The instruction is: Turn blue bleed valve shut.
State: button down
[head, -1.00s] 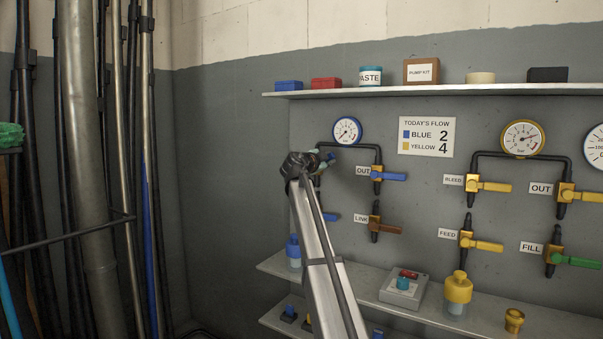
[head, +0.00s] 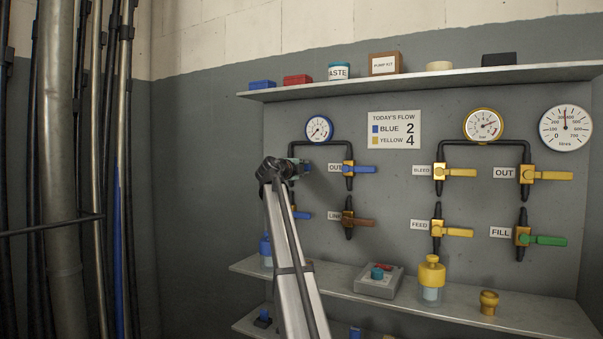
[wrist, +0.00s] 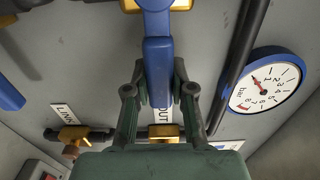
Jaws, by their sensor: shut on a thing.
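The blue bleed valve's handle (wrist: 158,75) runs down the middle of the wrist view from its blue hub at the top edge. My gripper (wrist: 160,92) has its two fingers on either side of this handle and is shut on it. In the head view my gripper (head: 292,170) is at the upper left valve on the blue side, below the blue-rimmed gauge (head: 319,128). A blue handle tip (head: 306,167) shows just right of it, pointing about level to the right. My wrist hides the valve body and its label there.
Another blue handle (head: 302,215) shows below my gripper, partly behind my arm. Shelves lie above and below the valves.

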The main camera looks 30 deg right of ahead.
dwell(0.4)
jog(key=c, duration=1)
grip_release()
jog(key=shift+o, duration=0.2)
jog(key=v, duration=1.2)
